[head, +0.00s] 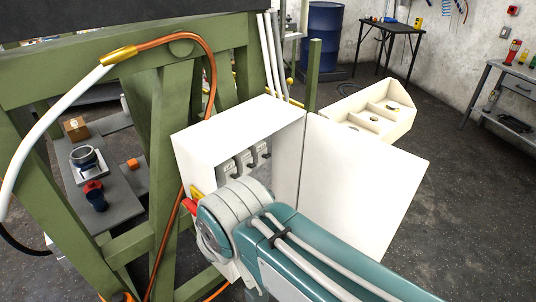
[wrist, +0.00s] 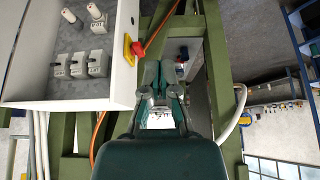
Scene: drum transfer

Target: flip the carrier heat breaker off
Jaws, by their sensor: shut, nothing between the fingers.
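The white breaker box (head: 215,150) stands open on the green frame in the head view, its door swung right. Three breakers (head: 240,163) sit in a row inside, partly behind my arm. In the wrist view the box (wrist: 118,92) is at upper left, with the left breaker (wrist: 60,68), middle breaker (wrist: 78,66) and right breaker (wrist: 98,64) in a row. Their labels are too small to read, so I cannot tell which is carrier heat. My gripper (wrist: 160,72) is shut and empty, outside the box beside its side wall. The head view hides its fingers behind my arm.
A red knob on a yellow plate (wrist: 133,49) projects from the box's side near my fingers. The open door (head: 365,190) stands right of my arm. Green beams (head: 165,130) and an orange hose (head: 211,85) crowd the left. A divided cream bin (head: 370,115) is behind the door.

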